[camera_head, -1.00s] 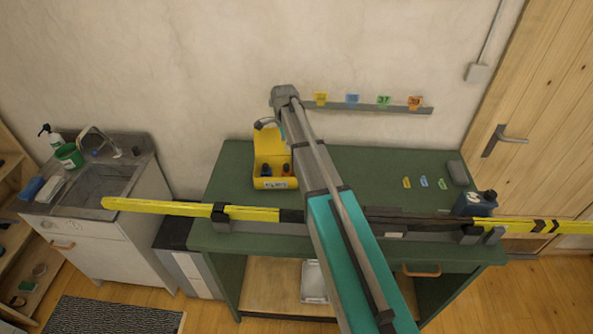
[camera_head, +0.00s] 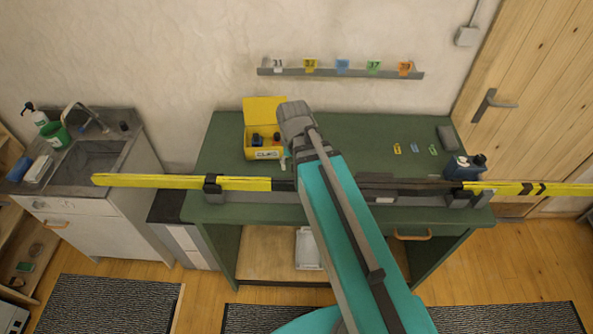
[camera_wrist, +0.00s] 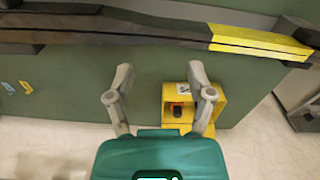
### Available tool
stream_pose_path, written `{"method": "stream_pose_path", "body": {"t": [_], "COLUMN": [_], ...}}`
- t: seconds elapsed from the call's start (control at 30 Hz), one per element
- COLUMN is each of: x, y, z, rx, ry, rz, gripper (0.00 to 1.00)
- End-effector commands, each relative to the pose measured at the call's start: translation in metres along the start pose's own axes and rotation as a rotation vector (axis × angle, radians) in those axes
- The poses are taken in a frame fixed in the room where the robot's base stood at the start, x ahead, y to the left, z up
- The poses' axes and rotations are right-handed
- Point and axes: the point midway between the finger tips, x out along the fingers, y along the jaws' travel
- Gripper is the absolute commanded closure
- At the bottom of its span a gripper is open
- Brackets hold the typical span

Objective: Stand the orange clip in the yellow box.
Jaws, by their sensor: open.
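The yellow box (camera_head: 248,154) stands on the left part of the green bench with its lid raised. It also shows in the wrist view (camera_wrist: 222,104). A small orange-red piece (camera_wrist: 183,88) shows inside it beside a dark item; it appears to be the orange clip, but I cannot tell whether it stands or lies. My gripper (camera_wrist: 160,72) is open, with nothing between its fingers. In the wrist view its right finger overlaps the box, and bare bench shows between the fingers. In the head view the gripper is mostly hidden by my arm.
Small yellow (camera_head: 397,148), blue (camera_head: 414,147) and green (camera_head: 433,149) pieces lie on the bench at right, near a dark blue container (camera_head: 466,167). Skis (camera_head: 180,182) lie along the front edge. The bench middle is clear.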

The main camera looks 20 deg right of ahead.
Motion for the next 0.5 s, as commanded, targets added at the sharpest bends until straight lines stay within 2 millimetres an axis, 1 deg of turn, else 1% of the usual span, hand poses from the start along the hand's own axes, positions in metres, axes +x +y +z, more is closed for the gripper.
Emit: {"method": "stream_pose_path", "body": {"t": [0.03,0.13,0.27,0.5], "x": [0.000,0.000,0.000,0.000], "y": [0.002,0.004,0.004,0.004], "z": [0.014,0.025,0.030,0.029], "rx": [-0.044,-0.118,-0.160,-0.165], "ry": [0.000,0.000,0.000,0.000], "rz": [0.000,0.000,0.000,0.000], "gripper": [0.31,0.31,0.31,0.31]}}
